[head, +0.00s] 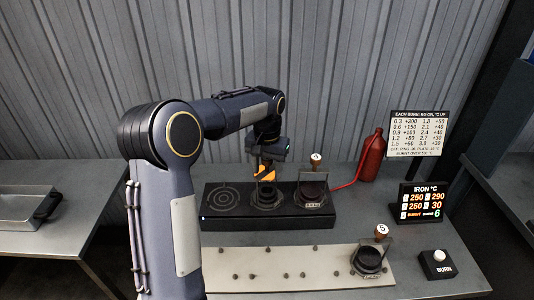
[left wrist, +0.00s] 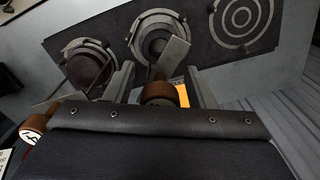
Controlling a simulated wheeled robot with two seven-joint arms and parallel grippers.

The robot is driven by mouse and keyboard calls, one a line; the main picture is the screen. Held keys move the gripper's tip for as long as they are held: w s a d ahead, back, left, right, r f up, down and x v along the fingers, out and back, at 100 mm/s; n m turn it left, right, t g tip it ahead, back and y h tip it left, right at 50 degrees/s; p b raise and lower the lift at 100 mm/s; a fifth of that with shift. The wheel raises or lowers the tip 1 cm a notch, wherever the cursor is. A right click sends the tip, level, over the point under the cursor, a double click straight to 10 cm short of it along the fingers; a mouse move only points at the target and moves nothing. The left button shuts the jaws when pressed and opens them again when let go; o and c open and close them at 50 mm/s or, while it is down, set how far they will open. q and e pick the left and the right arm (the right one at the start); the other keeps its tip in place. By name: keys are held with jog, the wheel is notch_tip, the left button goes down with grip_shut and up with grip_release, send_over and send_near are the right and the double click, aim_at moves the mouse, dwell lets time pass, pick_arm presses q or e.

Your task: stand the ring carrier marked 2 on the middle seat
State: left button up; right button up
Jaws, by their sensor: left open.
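A ring carrier (head: 266,196) stands on the middle seat of the black plate (head: 212,217). It also shows in the left wrist view (left wrist: 160,40), with its ring over the seat and its brown knob (left wrist: 158,92) towards me. My left gripper (head: 266,172) is open at this knob, one finger on each side in the left wrist view (left wrist: 162,88). Whether the fingers touch it I cannot tell. The number on this knob is hidden. A small orange patch (left wrist: 183,95) shows beside the knob. My right gripper is not in view.
The left seat (head: 225,196) is empty. Another carrier (head: 313,188) stands on the right seat, and one (head: 369,259) on the pale front board (head: 300,272). A red bottle (head: 372,156), an iron display (head: 423,202) and a burn button (head: 438,264) are at the right.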

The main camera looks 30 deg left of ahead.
pick_arm(q)
notch_tip(320, 180, up, 10)
jog(key=shift+r, duration=0.6)
jog(key=shift+s+r, duration=0.1)
jog(key=shift+s, duration=0.1)
jog(key=s+d+t+h, duration=0.1)
jog(key=s+d+t, duration=0.1)
jog(key=s, duration=0.7)
jog(key=s+d+t+h, duration=0.1)
jog(key=s+d+h, duration=0.15)
jog(key=s, duration=0.55)
jog(key=s+d+f+t, duration=0.2)
jog(key=s+d+f, duration=0.5)
jog(key=s, duration=0.4)
jog(key=shift+s+f+t, duration=0.3)
jog(key=shift+s+f, duration=0.05)
jog(key=shift+f, duration=0.4)
